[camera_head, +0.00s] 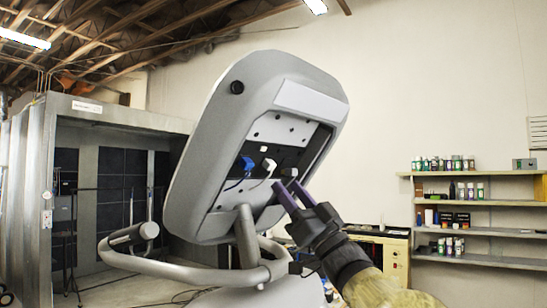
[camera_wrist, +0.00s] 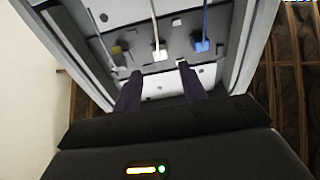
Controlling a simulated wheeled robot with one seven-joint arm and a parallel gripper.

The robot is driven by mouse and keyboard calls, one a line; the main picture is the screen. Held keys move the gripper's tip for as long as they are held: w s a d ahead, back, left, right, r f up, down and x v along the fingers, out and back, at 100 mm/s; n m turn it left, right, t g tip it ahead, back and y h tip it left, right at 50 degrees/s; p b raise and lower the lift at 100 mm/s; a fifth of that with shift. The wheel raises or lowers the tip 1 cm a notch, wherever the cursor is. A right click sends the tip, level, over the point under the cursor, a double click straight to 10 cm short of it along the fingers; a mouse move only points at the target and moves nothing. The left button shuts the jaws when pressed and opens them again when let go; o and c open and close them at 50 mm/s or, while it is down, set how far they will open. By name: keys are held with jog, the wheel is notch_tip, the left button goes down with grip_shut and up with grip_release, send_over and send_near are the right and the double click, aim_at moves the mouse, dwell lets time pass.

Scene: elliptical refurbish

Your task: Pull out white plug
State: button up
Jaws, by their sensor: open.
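The white plug (camera_head: 268,164) sits in the recessed back panel of a grey elliptical console (camera_head: 230,110), with a white cable hanging from it. In the wrist view the white plug (camera_wrist: 160,53) lies just beyond the fingertips, between them in the picture. My gripper (camera_head: 285,185) is open and empty, at the lower right of the plug in the head view. Its two dark purple fingers also show in the wrist view (camera_wrist: 158,72). I see no contact with the plug, but the exact gap cannot be told.
A blue plug (camera_head: 247,162) with a blue cable sits left of the white one in the head view. The console's raised rim surrounds the recess. A handlebar (camera_head: 185,268) curves below.

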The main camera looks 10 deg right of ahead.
aim_at(273, 167)
jog(key=p+x, duration=0.3)
jog(key=x, duration=0.4)
jog(key=shift+p, duration=0.3)
grip_shut()
